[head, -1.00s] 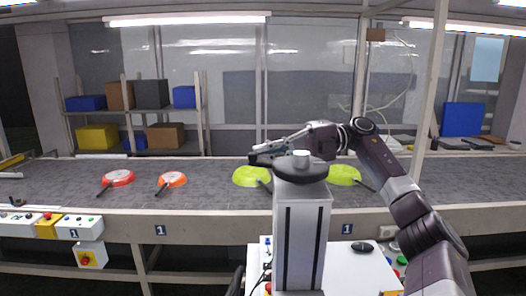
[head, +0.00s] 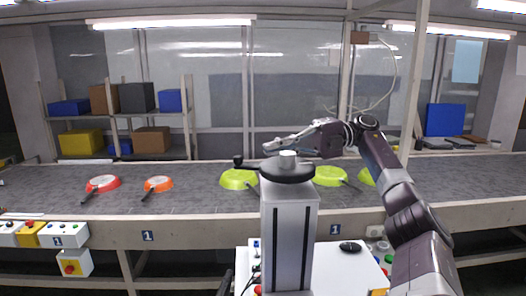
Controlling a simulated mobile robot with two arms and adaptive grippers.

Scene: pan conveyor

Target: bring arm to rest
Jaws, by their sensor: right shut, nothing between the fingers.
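My right arm comes in from the right and bends at the elbow over the conveyor. Its gripper (head: 268,149) points left, held above the conveyor belt (head: 205,172) just behind the top of a grey column. Its fingers are small and dark here, and look shut and empty. My left arm and gripper are not in view.
On the belt lie a red pan (head: 104,184), an orange pan (head: 159,184) and green pans (head: 236,180), (head: 328,176), (head: 367,177), the last partly behind my arm. Shelves with boxes (head: 136,97) stand behind. A white table (head: 338,268) is in front.

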